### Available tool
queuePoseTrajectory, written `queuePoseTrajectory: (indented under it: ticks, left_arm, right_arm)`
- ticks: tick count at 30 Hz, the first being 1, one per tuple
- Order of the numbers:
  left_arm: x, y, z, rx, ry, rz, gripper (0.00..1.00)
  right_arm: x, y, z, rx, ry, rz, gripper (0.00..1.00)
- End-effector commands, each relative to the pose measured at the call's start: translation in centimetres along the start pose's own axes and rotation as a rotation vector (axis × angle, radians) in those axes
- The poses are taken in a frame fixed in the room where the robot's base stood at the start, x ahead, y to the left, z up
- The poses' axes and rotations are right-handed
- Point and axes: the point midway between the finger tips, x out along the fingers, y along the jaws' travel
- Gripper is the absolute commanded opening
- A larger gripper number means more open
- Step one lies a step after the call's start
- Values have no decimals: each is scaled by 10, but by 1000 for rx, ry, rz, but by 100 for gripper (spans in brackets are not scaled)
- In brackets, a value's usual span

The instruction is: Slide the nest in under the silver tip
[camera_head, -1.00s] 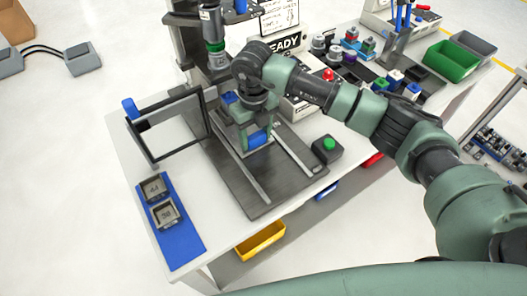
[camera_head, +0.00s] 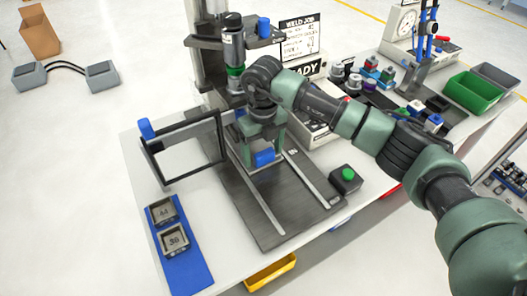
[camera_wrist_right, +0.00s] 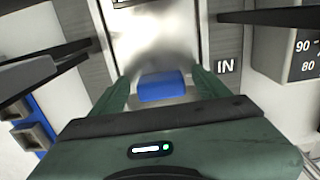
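The nest is a pale metal slide with a blue block (camera_head: 265,157) at its front, on the dark base plate with two light rails. In the right wrist view the blue block (camera_wrist_right: 162,87) lies before the shiny metal plate (camera_wrist_right: 150,40), beside the mark "IN". My right gripper (camera_head: 264,150) reaches down over it, one green finger on each side of the block. The fingers look open, with narrow gaps; contact is not clear. The press head with a green ring (camera_head: 235,71) stands behind; its silver tip is mostly hidden by my right arm. My left gripper is out of view.
A black frame (camera_head: 183,181) stands left of the base plate (camera_head: 262,222). A blue tray (camera_head: 190,270) with two numbered grey parts lies front left. A green-button box (camera_head: 346,180) stands right. A yellow bin (camera_head: 270,271) is below the table edge.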

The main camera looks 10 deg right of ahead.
Motion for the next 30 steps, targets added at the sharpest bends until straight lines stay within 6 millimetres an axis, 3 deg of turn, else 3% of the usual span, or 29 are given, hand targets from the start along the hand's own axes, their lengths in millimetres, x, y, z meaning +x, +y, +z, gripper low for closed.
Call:
queuePoseTrajectory:
  ticks: [8,21,30]
  left_arm:
    - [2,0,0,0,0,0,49]
    - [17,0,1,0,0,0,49]
    - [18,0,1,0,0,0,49]
  right_arm:
    - [-2,0,-1,0,5,0,76]
    - [-67,0,2,-1,2,0,76]
    - [-77,1,1,-1,5,0,76]
